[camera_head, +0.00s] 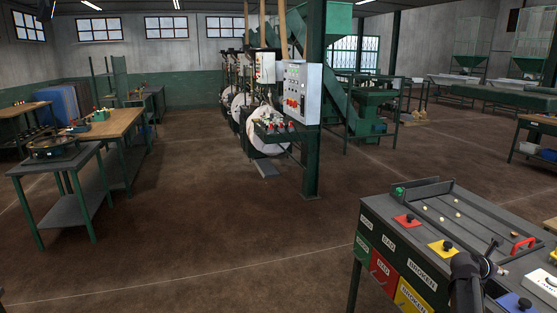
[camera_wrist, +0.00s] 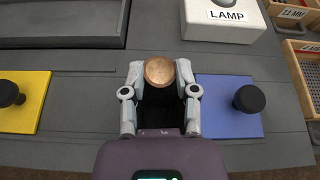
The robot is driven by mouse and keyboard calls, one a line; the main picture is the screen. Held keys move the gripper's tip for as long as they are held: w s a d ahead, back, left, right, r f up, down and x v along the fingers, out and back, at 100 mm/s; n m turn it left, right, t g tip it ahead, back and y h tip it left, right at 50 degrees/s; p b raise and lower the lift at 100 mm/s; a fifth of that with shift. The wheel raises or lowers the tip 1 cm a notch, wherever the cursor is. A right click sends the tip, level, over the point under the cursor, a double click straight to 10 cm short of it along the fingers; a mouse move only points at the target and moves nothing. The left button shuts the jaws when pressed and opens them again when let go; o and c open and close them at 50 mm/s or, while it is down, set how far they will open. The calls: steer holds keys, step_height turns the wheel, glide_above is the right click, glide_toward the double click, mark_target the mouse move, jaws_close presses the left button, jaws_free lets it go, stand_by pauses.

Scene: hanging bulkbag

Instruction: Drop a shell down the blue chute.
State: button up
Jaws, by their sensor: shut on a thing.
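My gripper (camera_wrist: 159,76) is shut on a round, coppery brown piece (camera_wrist: 159,70), which looks like a shell, at its fingertips. In the head view my gripper (camera_head: 495,247) is over the right part of the grey sorting bench (camera_head: 376,210); the held piece is not clear there. A flat blue plate with a black knob (camera_wrist: 214,121) lies just right of my gripper in the wrist view; the plate also shows in the head view (camera_head: 508,301). A dark patch lies between my fingers; I cannot tell whether it is an opening or shadow.
A yellow plate (camera_wrist: 30,112) with a black knob lies left of my gripper. A red plate (camera_head: 408,221) is farther along. A raised-edge tray (camera_wrist: 60,42) holds several pale pieces in the head view. A white LAMP box (camera_wrist: 222,28) stands at the wrist view's top right.

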steer(key=shift+f+b, duration=1.15)
steer(key=shift+f, duration=0.35)
steer(key=o, duration=0.7)
steer(key=shift+o, duration=0.2)
steer(key=shift+w, duration=0.1)
